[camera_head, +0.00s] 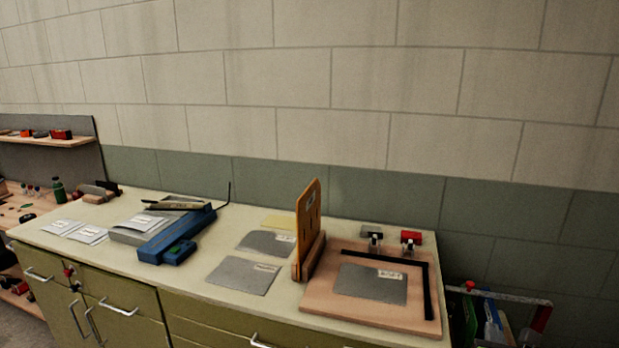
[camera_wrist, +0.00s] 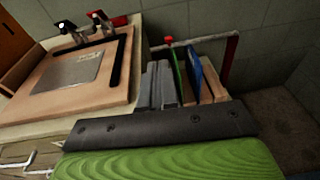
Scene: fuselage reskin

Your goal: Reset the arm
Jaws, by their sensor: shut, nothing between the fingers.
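My gripper (camera_wrist: 162,128) fills the bottom of the wrist view as a dark bolted bar with a green ribbed part below it. It is shut and holds nothing. It hangs in front of a floor rack and to the right of the bench end. My arm and gripper do not show in the head view.
The bench (camera_head: 190,283) carries a wooden board (camera_head: 323,293) with a grey plate (camera_head: 370,284), an upright orange holder (camera_head: 308,215), a blue tool (camera_head: 175,236) and loose sheets. The rack (camera_wrist: 232,62) with upright sheets stands beside the bench, near a wall.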

